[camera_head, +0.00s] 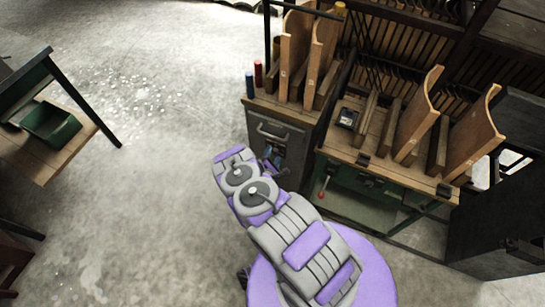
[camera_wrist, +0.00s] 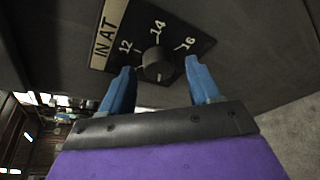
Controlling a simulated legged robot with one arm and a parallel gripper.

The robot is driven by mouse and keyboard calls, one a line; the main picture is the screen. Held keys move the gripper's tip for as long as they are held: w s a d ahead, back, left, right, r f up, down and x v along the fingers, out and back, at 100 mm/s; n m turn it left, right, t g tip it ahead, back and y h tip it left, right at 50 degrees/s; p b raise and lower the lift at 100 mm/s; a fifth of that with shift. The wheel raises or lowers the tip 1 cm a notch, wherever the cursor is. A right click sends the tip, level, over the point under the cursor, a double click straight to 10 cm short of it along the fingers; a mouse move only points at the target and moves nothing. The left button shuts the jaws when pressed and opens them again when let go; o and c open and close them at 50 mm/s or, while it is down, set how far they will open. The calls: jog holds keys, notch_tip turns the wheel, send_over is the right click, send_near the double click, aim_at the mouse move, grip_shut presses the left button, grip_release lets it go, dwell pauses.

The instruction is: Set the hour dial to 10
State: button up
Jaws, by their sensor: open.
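The hour dial is a dark plate (camera_wrist: 188,28) with white numbers 12, 14 and 16 and a light strip reading "IN AT", in the wrist view. Its round black knob (camera_wrist: 153,58) sits at the middle. I cannot clearly tell which number the knob points to, and I see no 10. My gripper (camera_wrist: 160,68) is open, its two blue fingers on either side of the knob; I cannot tell whether they touch it. In the head view my gripper (camera_head: 272,158) is at the front of a grey metal cabinet (camera_head: 278,148), and the dial is hidden.
A wooden-topped bench (camera_head: 372,148) with upright curved wooden boards stands right of the cabinet. A red-knobbed lever (camera_head: 322,194) shows below it. Red (camera_head: 258,72) and blue (camera_head: 249,84) cylinders are on the cabinet's left. A table with a green bin (camera_head: 50,124) is far left. The floor between is clear.

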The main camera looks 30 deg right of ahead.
jog(key=shift+c, duration=0.3)
jog(key=c, duration=1)
jog(key=shift+s+f, duration=0.1)
jog(key=shift+m+t, duration=0.3)
jog(key=shift+m, duration=0.3)
jog(key=o, duration=1.1)
jog(key=shift+c, duration=0.2)
